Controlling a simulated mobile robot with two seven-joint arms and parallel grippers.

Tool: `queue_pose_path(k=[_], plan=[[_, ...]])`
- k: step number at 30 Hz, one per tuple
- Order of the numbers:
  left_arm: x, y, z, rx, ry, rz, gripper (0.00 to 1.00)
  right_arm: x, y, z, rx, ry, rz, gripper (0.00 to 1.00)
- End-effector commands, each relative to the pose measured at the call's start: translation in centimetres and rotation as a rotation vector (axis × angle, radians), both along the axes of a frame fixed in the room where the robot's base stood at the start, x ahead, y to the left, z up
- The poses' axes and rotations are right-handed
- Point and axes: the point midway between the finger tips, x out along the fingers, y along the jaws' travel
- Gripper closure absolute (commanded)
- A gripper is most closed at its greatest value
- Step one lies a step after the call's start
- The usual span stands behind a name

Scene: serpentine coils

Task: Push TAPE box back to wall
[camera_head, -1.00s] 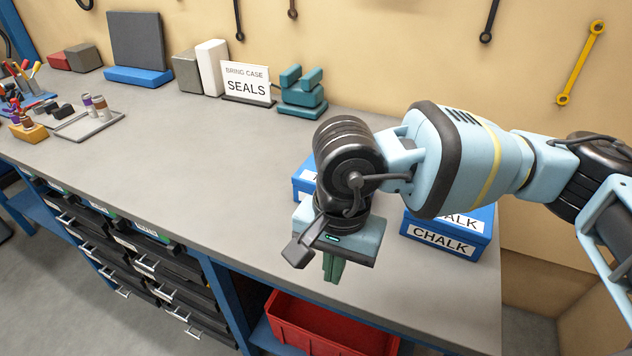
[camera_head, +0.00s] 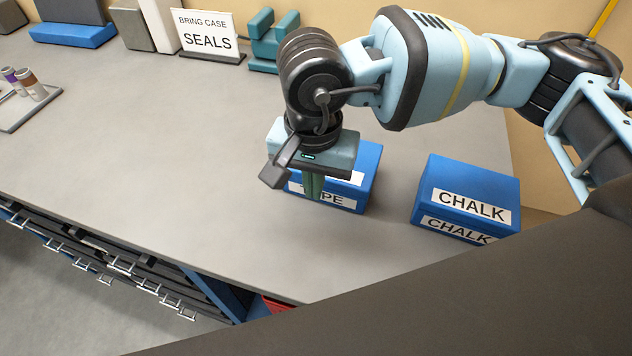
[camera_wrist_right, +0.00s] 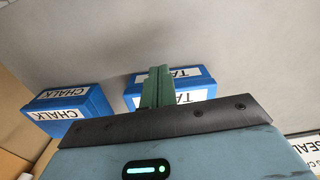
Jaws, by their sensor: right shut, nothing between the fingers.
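The blue TAPE box (camera_head: 366,170) sits on the grey bench, partly hidden behind my right gripper. Its white labels read partly as "PE" in the head view and "TA" in the right wrist view, where the box (camera_wrist_right: 205,82) is at the centre. My right gripper (camera_head: 313,190) is shut and empty, pointing down at the box's front label side. Its green fingers (camera_wrist_right: 157,82) overlap the box in the right wrist view; I cannot tell whether they touch it. The tan wall (camera_head: 345,14) rises behind the bench. My left gripper is not in view.
A blue CHALK box (camera_head: 470,180) stands right of the TAPE box with a gap between. The SEALS sign (camera_head: 208,35) and a teal block stand (camera_head: 272,45) are at the back left. The bench (camera_head: 170,140) is clear left of my gripper.

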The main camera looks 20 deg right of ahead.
Motion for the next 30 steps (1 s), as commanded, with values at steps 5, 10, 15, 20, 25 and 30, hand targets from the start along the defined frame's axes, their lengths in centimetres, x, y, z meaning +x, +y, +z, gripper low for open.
queue_pose_path(k=[5, 10, 15, 20, 25, 30], plan=[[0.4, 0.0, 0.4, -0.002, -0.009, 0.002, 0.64, -0.1, 0.0, -2.8, -0.001, 0.003, -0.001, 1.0], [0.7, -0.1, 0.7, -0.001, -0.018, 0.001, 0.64, -0.1, 0.0, -6.1, -0.001, 0.003, 0.0, 1.0], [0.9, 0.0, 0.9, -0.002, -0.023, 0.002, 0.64, -0.1, 0.0, -9.1, -0.001, 0.003, -0.001, 1.0], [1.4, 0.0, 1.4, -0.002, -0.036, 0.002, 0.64, 2.0, -1.3, -8.9, -0.001, -0.003, -0.006, 1.0], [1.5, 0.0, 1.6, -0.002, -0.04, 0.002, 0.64, 3.1, -2.0, -9.0, -0.001, -0.001, -0.002, 1.0], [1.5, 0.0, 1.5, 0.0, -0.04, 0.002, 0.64, 3.4, -2.2, -9.1, -0.001, 0.001, -0.001, 1.0]])
